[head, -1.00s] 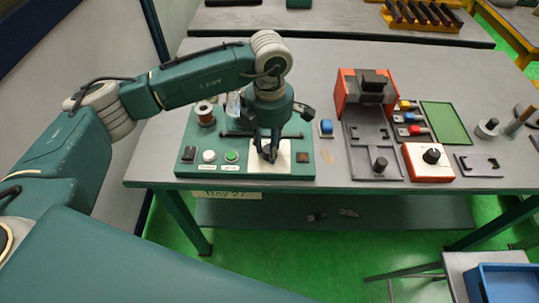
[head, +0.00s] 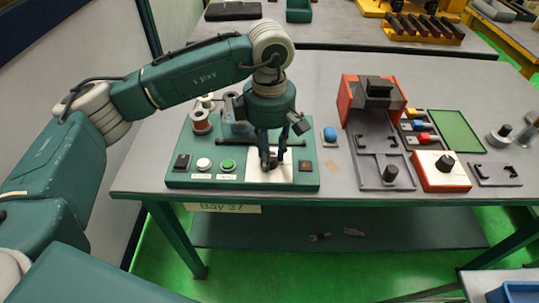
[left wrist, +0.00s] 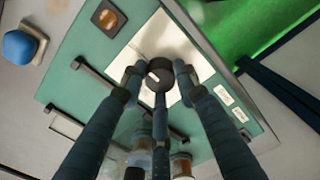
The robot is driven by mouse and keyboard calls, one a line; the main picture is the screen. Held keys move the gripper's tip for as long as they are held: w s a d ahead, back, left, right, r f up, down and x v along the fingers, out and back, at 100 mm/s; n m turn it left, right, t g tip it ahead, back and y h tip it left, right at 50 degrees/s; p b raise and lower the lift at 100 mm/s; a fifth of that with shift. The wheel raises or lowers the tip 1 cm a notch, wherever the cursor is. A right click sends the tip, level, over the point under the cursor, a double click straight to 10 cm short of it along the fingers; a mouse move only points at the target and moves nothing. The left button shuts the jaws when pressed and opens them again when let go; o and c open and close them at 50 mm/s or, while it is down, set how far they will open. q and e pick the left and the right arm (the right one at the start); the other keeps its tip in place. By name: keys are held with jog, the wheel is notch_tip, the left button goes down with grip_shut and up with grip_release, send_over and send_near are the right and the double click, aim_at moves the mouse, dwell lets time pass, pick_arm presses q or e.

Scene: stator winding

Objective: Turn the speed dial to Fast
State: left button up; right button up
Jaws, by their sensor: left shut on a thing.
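The speed dial is a dark round knob (left wrist: 158,75) with a pale mark, seen in the left wrist view. It sits on a white plate (head: 256,173) on the green control panel (head: 308,178); the plate also shows in the left wrist view (left wrist: 185,48). My left gripper (head: 272,163) points down over the plate, its fingers closed around the dial; its fingertips also show in the left wrist view (left wrist: 158,73). The fingers mostly hide the dial in the head view. Its scale wording cannot be read. My right gripper is not in view.
A blue button (head: 330,134) lies to the right. Beyond it stand a red-and-black fixture (head: 370,97) and a red-white box with a black knob (head: 440,171).

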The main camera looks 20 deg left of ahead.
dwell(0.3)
pick_arm(q)
jog(key=o, duration=1.2)
jog(key=shift+c, duration=0.2)
jog(key=shift+r, duration=0.1)
notch_tip(320, 180, up, 12)
